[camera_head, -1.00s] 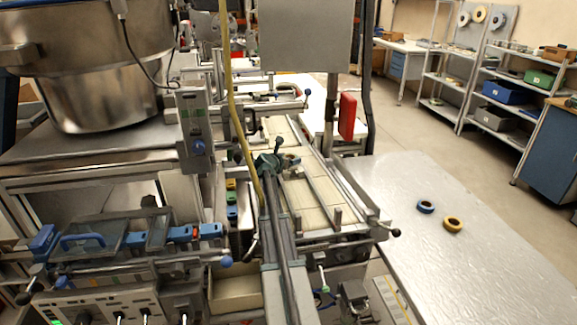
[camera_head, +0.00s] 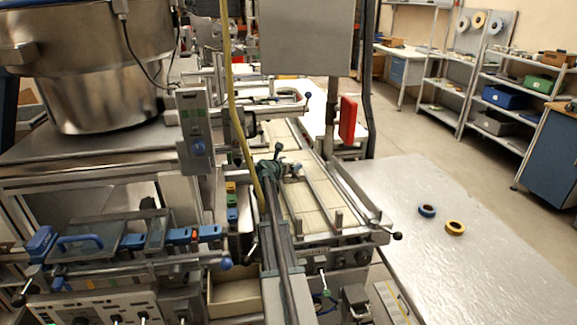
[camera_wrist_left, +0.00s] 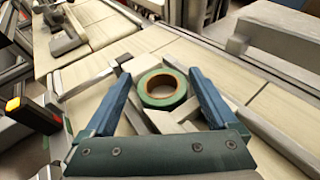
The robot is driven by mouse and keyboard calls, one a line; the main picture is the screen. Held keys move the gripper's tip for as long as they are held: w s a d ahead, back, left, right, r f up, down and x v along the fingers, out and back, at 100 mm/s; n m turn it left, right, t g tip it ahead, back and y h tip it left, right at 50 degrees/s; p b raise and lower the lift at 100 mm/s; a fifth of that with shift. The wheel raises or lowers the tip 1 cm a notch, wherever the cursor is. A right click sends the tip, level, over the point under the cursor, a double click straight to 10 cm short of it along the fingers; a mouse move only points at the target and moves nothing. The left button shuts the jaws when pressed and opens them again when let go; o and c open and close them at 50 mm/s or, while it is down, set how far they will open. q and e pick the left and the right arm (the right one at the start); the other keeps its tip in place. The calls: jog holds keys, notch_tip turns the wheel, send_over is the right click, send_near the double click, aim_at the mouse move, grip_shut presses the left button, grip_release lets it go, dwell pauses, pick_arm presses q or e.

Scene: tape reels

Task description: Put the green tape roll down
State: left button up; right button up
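The green tape roll (camera_wrist_left: 163,102) has a brown inner core and lies flat on the pale slatted conveyor in the left wrist view. My left gripper (camera_wrist_left: 160,74) has its two blue fingers spread wide, one on each side of the roll, with gaps showing between fingers and roll. In the head view my left gripper (camera_head: 287,158) is over the conveyor, its arm reaching up from the bottom middle; the roll is too small and covered to make out clearly there. My right gripper is in neither view.
The conveyor (camera_head: 314,213) has metal side rails and brackets close to the gripper. A yellow cable (camera_head: 237,125) hangs left of it. A blue roll (camera_head: 427,211) and a yellow roll (camera_head: 455,228) lie on the silver table (camera_head: 470,270) at right, which is otherwise mostly clear.

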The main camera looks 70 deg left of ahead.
pick_arm(q)
jog(key=shift+w+d+f, duration=0.1)
jog(key=shift+d, duration=0.1)
jog(key=shift+r+p, duration=0.4)
jog(key=shift+p, duration=0.05)
jog(key=shift+d+r+p, duration=0.1)
jog(key=shift+r+p, duration=0.4)
jog(key=p+v, duration=0.3)
jog(key=v, duration=0.7)
jog(key=shift+p+v, duration=0.45)
jog(key=shift+v, duration=0.35)
